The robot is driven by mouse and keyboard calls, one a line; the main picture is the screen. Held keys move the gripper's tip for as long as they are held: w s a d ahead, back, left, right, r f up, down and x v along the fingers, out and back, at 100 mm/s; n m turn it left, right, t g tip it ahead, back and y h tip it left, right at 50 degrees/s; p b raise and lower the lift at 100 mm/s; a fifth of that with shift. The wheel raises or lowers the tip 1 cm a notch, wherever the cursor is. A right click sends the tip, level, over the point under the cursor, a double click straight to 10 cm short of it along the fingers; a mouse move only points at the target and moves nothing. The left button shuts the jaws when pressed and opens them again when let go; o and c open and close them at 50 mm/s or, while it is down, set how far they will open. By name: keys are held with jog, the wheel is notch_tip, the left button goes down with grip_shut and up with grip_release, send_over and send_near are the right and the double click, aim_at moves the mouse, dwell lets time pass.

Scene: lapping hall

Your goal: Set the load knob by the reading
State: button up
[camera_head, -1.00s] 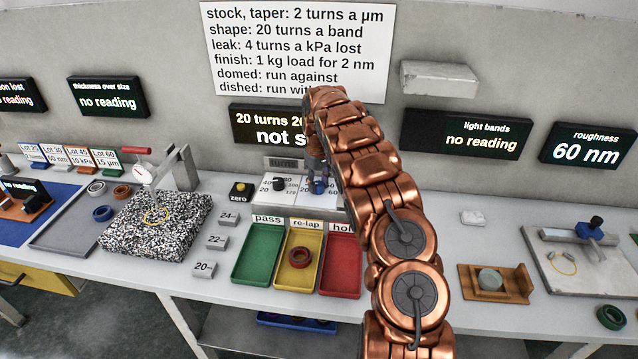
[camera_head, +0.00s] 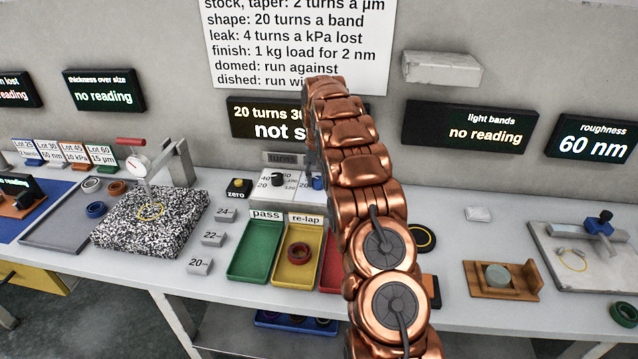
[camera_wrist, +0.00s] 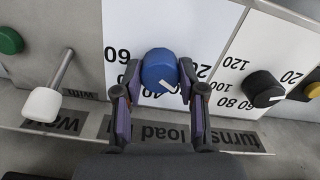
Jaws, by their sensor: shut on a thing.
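The blue load knob (camera_wrist: 160,66) sits on a white dial plate in the wrist view. My gripper (camera_wrist: 159,78) is shut on it, with one finger on each side. The knob's white mark points down and right, between the printed 40 and 20. The load label (camera_wrist: 165,134) is partly covered by my gripper. In the head view the blue knob (camera_head: 318,183) shows beside my arm, which hides most of the gripper. The roughness display (camera_head: 592,141) reads 60 nm. The setting display (camera_head: 262,119) shows "20 turns 30", its right part hidden.
The black turns knob (camera_wrist: 262,88) is right of the load knob in the wrist view. A white-tipped lever (camera_wrist: 43,103) and a green button (camera_wrist: 10,41) are to its left. The rule sheet (camera_head: 295,45) says 1 kg load for 2 nm. Trays (camera_head: 253,276) stand in front of the panel.

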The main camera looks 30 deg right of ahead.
aim_at(318, 179)
jog(key=shift+m+b, duration=0.5)
jog(key=shift+m, duration=0.7)
jog(key=o, duration=1.1)
jog(key=shift+o, duration=0.2)
jog(key=shift+r, duration=3.75)
